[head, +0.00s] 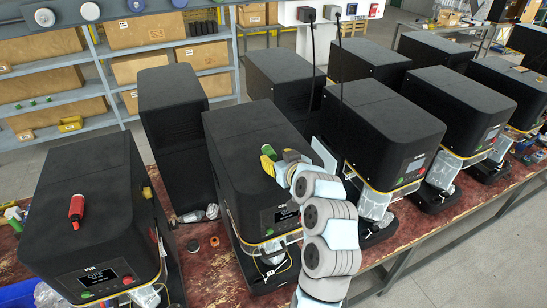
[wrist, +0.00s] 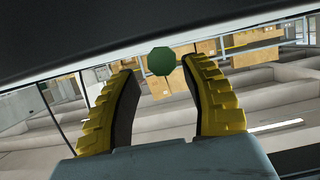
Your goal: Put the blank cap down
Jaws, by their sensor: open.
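A green cap-like piece (head: 267,151) is at the top of a black seamer housing (head: 240,130), just beyond my gripper's fingertips. I take it to be the blank cap. In the wrist view it shows as a green rounded face (wrist: 161,61), against the dark housing surface and between the two yellow fingers. My gripper (head: 283,163) is low over the housing's right part. It also shows in the wrist view (wrist: 160,75), with its fingers wide apart and clear space on both sides of the green piece. Its underside contact is hard to make out.
A red bottle (head: 76,208) lies on the front-left housing (head: 90,190). Other black housings (head: 385,120) stand close on the right. The red-brown bench (head: 205,265) carries small parts between machines. Shelves with boxes (head: 145,32) stand behind.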

